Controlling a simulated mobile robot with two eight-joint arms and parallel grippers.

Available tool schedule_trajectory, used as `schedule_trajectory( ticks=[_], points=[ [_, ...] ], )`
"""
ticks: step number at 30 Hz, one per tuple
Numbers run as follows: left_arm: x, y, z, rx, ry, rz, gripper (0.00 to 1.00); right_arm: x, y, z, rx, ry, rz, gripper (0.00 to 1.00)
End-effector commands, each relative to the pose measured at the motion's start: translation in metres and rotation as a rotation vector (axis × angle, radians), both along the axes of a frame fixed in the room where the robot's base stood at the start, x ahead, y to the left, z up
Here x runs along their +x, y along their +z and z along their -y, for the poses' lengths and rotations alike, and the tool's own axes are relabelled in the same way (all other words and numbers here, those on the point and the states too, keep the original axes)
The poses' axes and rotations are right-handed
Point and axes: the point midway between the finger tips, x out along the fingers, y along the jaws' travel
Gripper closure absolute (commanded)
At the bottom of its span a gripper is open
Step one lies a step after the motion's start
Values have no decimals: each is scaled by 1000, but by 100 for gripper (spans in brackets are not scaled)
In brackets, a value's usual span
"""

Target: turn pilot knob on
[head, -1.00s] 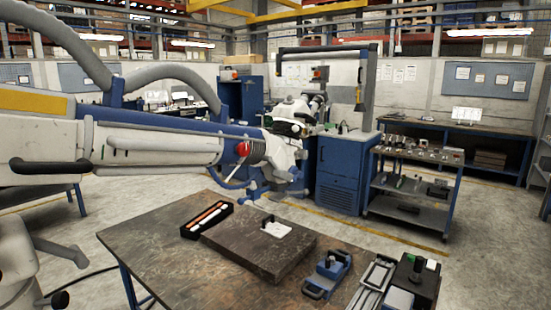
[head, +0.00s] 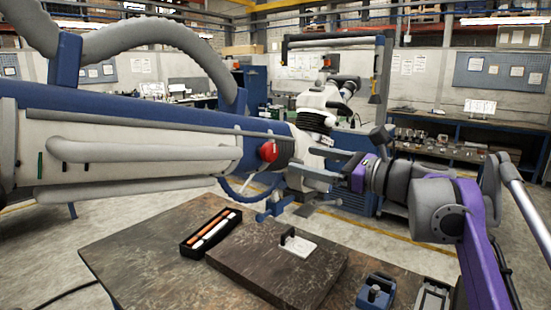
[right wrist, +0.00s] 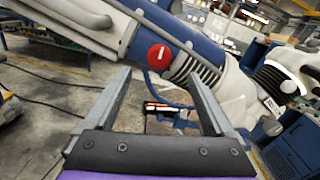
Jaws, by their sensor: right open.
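My right gripper (head: 300,160) is open and empty, to the right of the knob in the head view. In the right wrist view the knob appears between and beyond the two fingertips (right wrist: 159,76), with no contact visible. My left gripper is not in view.
The white microscope head (head: 318,108) is close behind my right gripper. A dark workbench (head: 140,255) below bears a stone slab (head: 275,265), a black tray (head: 205,238) of sticks and a blue device (head: 376,292). A grey hose (head: 150,30) arches above the arm.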

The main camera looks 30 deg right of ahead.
Motion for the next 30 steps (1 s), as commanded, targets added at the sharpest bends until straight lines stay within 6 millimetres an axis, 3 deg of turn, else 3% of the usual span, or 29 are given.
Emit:
schedule_trajectory(
  ticks=[9, 15, 26, 27, 30],
  points=[
    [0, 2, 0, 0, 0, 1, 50, 57, 0, -26, -3, 6, -1, 11],
    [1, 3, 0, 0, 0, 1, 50, 79, -1, -35, -5, 4, -1, 11],
    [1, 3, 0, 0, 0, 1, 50, 85, -1, -37, -6, 0, -1, 11],
    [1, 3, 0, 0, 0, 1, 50, 85, -1, -37, -6, 0, -1, 13],
    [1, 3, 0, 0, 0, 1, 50, 85, -1, -36, -6, 0, -1, 31]
  ],
)
